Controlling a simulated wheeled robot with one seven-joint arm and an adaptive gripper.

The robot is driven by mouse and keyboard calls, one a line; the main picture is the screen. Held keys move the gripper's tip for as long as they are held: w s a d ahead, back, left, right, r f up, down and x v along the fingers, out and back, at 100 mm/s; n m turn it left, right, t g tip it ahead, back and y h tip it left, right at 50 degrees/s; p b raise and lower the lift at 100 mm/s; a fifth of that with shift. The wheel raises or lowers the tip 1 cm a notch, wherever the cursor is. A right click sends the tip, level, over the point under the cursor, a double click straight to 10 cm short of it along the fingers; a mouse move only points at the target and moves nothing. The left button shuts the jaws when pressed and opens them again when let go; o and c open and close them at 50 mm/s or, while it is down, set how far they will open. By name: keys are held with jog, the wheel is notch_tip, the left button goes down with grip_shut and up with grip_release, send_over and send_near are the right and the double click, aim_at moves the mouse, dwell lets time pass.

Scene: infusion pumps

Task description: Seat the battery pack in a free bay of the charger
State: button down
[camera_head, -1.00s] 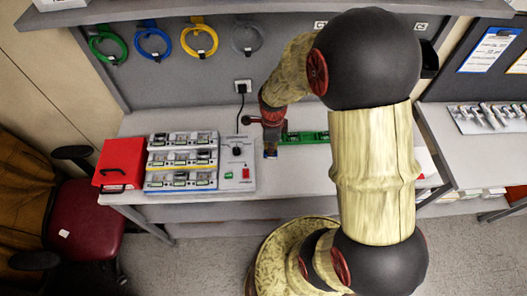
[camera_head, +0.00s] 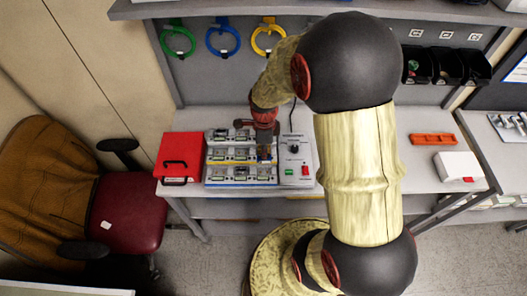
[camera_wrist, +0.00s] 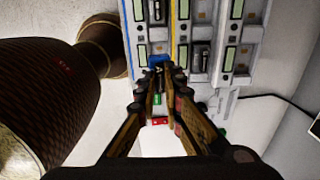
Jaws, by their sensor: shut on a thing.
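The charger (camera_head: 212,183) is a white tiered rack on the bench with rows of bays, many filled with dark and pale green-marked packs. In the wrist view its bays (camera_wrist: 200,62) fill the top middle. My gripper (camera_head: 264,152) is over the right part of the charger, pointing down. In the wrist view my gripper (camera_wrist: 158,70) is shut on the battery pack, whose blue end (camera_wrist: 157,60) shows at the fingertips. Most of the pack is hidden by the fingers. I cannot tell whether it touches a bay.
A control box (camera_head: 297,160) with a knob and green and red switches adjoins the charger's right side. A red case (camera_head: 180,158) stands at its left. An orange tray (camera_head: 433,140) and a white box (camera_head: 457,166) lie at the right. A red chair (camera_head: 128,212) stands at the left.

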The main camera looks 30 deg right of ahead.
jog(key=shift+a+f+b, duration=0.15)
jog(key=shift+f+b, duration=0.15)
jog(key=shift+f, duration=0.3)
jog(key=shift+f+b, duration=2.6)
jog(key=shift+f, duration=1.25)
jog(key=shift+f, duration=0.25)
jog(key=c, duration=1.8)
grip_release()
jog(key=shift+c, duration=0.2)
